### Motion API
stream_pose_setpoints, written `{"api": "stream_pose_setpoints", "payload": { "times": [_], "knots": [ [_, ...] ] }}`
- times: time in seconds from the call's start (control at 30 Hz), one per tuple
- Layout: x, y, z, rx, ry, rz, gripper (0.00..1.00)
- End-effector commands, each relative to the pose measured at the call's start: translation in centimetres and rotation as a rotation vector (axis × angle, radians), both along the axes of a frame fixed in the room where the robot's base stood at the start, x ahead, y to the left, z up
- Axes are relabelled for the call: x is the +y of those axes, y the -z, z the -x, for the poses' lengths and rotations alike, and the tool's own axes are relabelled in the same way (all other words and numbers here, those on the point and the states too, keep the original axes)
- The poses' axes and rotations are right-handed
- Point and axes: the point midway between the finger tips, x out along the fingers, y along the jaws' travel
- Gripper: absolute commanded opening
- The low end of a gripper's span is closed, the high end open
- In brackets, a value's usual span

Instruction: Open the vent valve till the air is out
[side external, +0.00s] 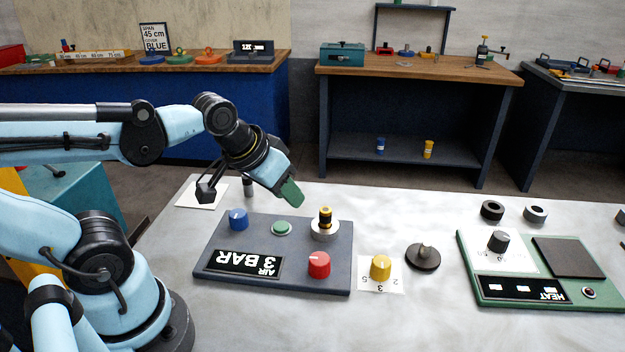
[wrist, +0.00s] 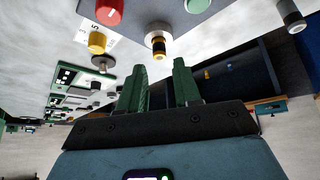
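A dark panel (side external: 215,262) lies on the bench with a display (side external: 243,263) that reads AIR 3 BAR, upside down in the side view. On it are a blue knob (side external: 238,219), a green button (side external: 282,228), a red knob (side external: 319,264) and a black-and-yellow fitting (side external: 325,217) on a silver base. No label shows which one is the vent valve. My gripper (side external: 291,194) is above and behind the panel, apart from everything on it. In the wrist view its green fingers (wrist: 160,66) stand apart with nothing between them, and the fitting (wrist: 158,46) shows beyond their tips.
A yellow knob (side external: 381,267) on a numbered white card and a dark round knob (side external: 423,256) stand right of the panel. A green HEAT panel (side external: 480,290) lies farther right, with two rings (side external: 492,210) behind it. A dark post (side external: 248,186) stands behind the panel.

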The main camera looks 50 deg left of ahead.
Motion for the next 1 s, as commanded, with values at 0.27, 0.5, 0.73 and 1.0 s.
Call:
{"api": "stream_pose_setpoints", "payload": {
  "times": [0.27,0.5,0.73,1.0],
  "knots": [
    [8.1,-0.4,0.9,0.288,-0.702,0.222,0.68],
    [12.8,-0.5,2.6,0.453,-1.18,0.333,0.68],
    [13.7,0.0,3.1,0.49,-1.293,0.353,0.68],
    [13.7,2.9,3.2,0.488,-1.288,0.352,0.68]
  ]
}}
